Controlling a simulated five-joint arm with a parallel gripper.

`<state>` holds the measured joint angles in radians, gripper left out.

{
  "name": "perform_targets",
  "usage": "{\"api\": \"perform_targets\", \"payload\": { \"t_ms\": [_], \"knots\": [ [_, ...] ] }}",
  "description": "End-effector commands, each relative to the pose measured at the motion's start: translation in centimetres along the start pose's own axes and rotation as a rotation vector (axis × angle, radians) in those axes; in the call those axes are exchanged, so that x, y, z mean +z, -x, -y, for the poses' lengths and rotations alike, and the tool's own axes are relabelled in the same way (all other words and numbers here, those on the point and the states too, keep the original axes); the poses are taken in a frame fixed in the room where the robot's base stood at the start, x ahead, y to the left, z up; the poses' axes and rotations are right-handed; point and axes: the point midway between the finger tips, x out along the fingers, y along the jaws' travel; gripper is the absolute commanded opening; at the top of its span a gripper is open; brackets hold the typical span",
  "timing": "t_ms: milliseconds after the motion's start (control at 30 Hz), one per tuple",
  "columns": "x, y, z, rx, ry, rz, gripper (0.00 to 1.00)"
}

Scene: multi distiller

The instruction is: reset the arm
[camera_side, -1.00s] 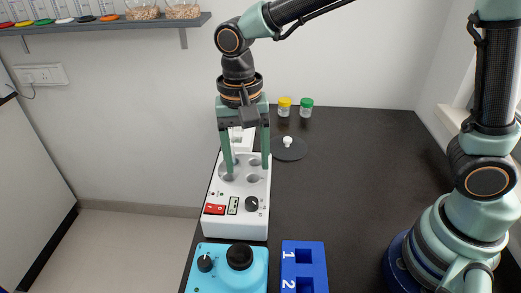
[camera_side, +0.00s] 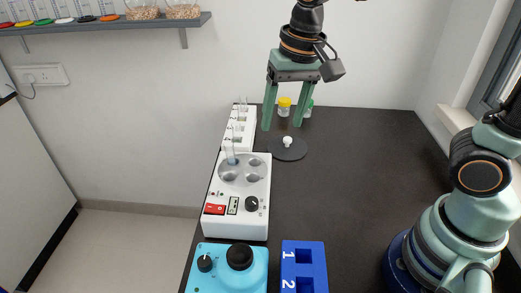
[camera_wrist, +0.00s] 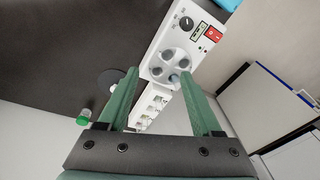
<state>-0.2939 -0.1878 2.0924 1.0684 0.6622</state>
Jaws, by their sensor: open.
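My gripper (camera_side: 286,128) is open and empty, its two green fingers apart and pointing down, raised above the far part of the black bench. Its fingers also show in the wrist view (camera_wrist: 213,90), with nothing between them but the view of the bench equipment below. The white multi-hole heater (camera_side: 237,205) stands on the bench to the lower left of my gripper. A glass tube (camera_side: 232,157) stands upright in one of its holes; the other holes look empty.
A white rack (camera_side: 240,127) with tubes stands behind the heater. A dark round plate with a white knob (camera_side: 288,142) lies below my gripper. A yellow-capped jar (camera_side: 284,106) and a green-capped jar stand behind. A blue device (camera_side: 232,270) and blue numbered block (camera_side: 304,265) are in front. The bench's right side is clear.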

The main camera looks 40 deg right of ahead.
Motion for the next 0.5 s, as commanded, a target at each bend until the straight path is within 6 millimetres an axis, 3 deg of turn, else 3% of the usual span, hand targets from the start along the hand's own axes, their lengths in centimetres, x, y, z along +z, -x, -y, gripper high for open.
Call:
{"api": "perform_targets", "payload": {
  "t_ms": [200, 500],
  "knots": [
    [-0.3, 2.1, -5.9, -0.046, 0.176, -0.165, 0.66],
    [0.2, 2.8, -10.3, -0.021, 0.353, -0.320, 0.66]
  ]
}}
